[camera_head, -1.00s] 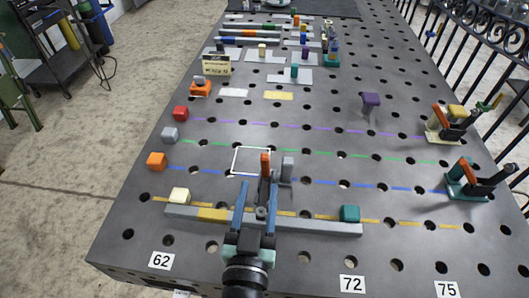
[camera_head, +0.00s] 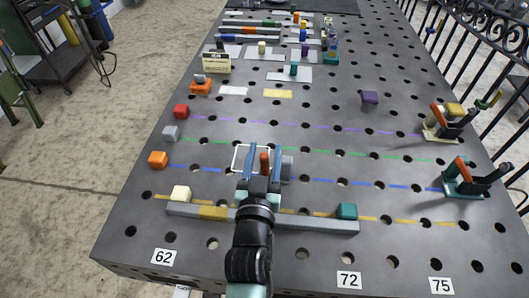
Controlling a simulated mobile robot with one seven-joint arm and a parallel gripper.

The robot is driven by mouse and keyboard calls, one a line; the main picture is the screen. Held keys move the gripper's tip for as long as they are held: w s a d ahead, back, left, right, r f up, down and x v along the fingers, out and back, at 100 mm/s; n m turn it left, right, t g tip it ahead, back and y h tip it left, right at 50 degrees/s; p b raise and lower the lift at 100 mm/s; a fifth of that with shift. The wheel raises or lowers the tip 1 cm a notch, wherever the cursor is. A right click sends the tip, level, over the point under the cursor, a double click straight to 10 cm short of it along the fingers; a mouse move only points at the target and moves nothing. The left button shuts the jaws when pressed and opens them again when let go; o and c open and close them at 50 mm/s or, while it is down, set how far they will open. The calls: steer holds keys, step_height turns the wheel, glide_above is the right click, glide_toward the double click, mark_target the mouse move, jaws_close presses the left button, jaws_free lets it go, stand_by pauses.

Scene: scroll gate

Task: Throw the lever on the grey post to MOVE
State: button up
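The orange lever (camera_head: 264,161) stands upright in the middle of the table. The grey post (camera_head: 287,168) shows just right of my right finger. My gripper (camera_head: 263,151) is open, with its two blue fingers on either side of the lever in the picture. I see gaps between the lever and both fingers, so it does not look gripped. My gripper and wrist hide the lever's foot. I cannot make out a MOVE mark.
A long grey bar (camera_head: 310,223) lies under my arm, with a cream block (camera_head: 181,193) and a teal block (camera_head: 347,211) by it. A white square outline (camera_head: 236,158) is beside the lever. Two orange-levered clamps (camera_head: 466,181) (camera_head: 440,124) stand at the right.

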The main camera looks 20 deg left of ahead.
jaws_close()
stand_by(1.3)
